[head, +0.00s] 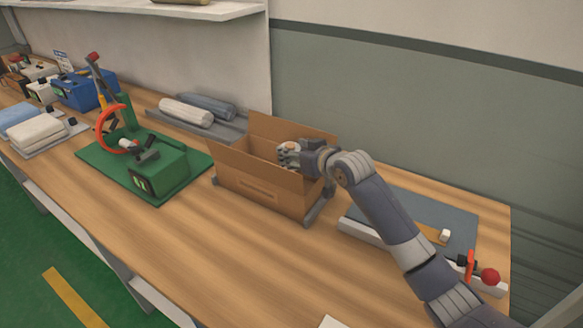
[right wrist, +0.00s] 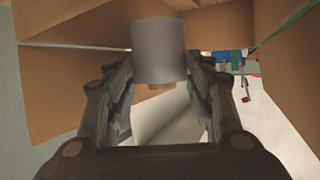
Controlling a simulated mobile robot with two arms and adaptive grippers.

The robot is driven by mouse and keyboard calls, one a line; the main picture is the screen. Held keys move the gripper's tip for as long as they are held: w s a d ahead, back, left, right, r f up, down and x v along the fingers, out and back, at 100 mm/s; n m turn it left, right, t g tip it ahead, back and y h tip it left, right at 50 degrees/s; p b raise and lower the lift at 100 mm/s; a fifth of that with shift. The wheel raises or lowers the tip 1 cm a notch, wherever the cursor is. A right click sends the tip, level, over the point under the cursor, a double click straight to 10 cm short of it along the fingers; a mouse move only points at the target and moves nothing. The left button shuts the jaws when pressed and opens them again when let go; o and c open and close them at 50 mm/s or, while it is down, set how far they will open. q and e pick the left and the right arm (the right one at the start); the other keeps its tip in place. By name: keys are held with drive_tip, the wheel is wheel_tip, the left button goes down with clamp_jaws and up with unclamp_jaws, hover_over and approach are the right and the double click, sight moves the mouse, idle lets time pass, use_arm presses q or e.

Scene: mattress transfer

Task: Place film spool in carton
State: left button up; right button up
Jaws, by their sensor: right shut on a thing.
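The open cardboard carton (head: 255,192) stands on the bench with its flaps raised. My right gripper (head: 289,156) is at the carton's opening, toward its right side. In the right wrist view, its fingers (right wrist: 160,75) are closed around a grey film spool (right wrist: 160,48) with a brown core end. Carton walls and flaps (right wrist: 65,90) surround the fingers. A pale, roll-like shape (right wrist: 172,125) lies beyond the fingers; I cannot tell exactly what it is. In the head view the held spool is mostly hidden by the gripper. My left gripper is out of view.
A white roll (head: 186,112) and a grey roll (head: 208,106) lie on a grey tray behind the carton. A green machine (head: 150,175) stands to the left. A grey mat (head: 425,212) and a red-knobbed tool (head: 489,277) are at right. The front bench is mostly clear.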

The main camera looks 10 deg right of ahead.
drive_tip(key=shift+w+f, duration=0.1)
drive_tip(key=shift+f, duration=1.95)
